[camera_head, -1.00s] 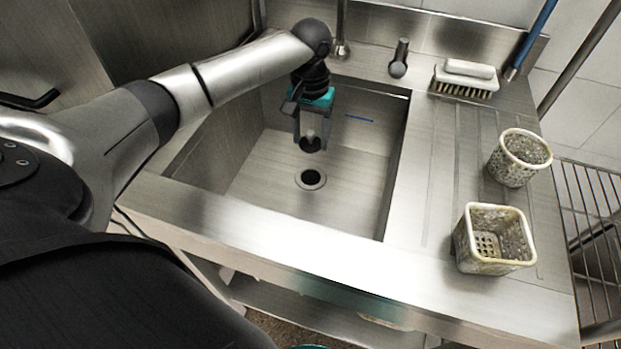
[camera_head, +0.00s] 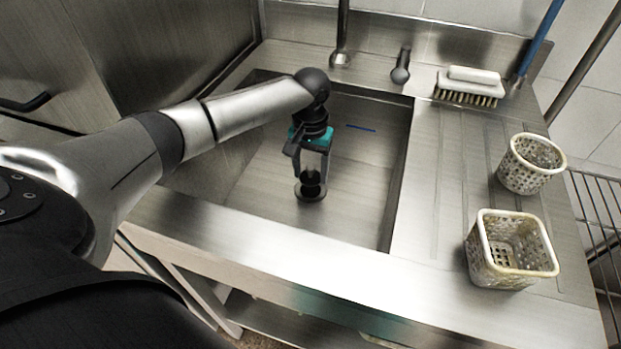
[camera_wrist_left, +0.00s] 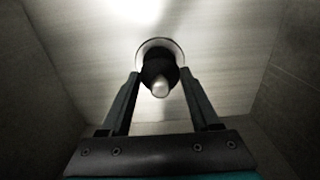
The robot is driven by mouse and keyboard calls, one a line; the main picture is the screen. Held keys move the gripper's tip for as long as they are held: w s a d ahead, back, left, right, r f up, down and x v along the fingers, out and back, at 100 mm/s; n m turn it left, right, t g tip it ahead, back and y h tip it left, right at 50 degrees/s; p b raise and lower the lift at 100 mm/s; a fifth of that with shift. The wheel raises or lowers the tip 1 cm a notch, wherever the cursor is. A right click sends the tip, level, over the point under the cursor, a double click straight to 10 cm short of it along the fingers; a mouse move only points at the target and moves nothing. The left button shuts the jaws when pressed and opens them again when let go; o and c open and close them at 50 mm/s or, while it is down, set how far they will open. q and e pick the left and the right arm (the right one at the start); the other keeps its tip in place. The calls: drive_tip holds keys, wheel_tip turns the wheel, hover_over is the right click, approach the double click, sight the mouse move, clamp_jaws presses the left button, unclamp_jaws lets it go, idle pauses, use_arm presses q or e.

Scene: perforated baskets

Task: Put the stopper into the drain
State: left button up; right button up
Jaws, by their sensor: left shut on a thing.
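My left gripper (camera_head: 312,186) reaches down into the sink basin (camera_head: 353,210) and is shut on the dark stopper (camera_head: 311,184). In the left wrist view the stopper (camera_wrist_left: 158,72) sits between the two fingers (camera_wrist_left: 158,86), with its pale knob toward the camera. The drain (camera_head: 311,197) is a metal ring in the basin floor, right below the stopper. In the left wrist view the ring of the drain (camera_wrist_left: 162,42) shows around the stopper's far side. The stopper hides most of the hole, so I cannot tell whether it is in it or just above. My right gripper is not in view.
A round perforated basket (camera_head: 529,165) and a square one (camera_head: 510,251) stand on the drainboard at the right. A brush (camera_head: 470,86) lies behind them. A faucet (camera_head: 341,45) rises behind the basin. The basin walls surround my gripper.

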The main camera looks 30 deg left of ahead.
sight(310, 173)
use_arm(q)
drive_tip(key=shift+f+b, duration=0.35)
drive_tip(key=shift+f, duration=0.75)
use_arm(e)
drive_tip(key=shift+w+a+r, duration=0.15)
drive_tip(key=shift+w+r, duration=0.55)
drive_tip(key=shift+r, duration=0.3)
use_arm(q)
drive_tip(key=shift+f, duration=0.1)
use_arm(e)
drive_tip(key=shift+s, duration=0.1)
use_arm(q)
drive_tip(key=shift+f, duration=0.45)
drive_tip(key=o, duration=1.4)
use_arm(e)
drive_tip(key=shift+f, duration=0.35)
use_arm(q)
drive_tip(key=shift+r, duration=0.1)
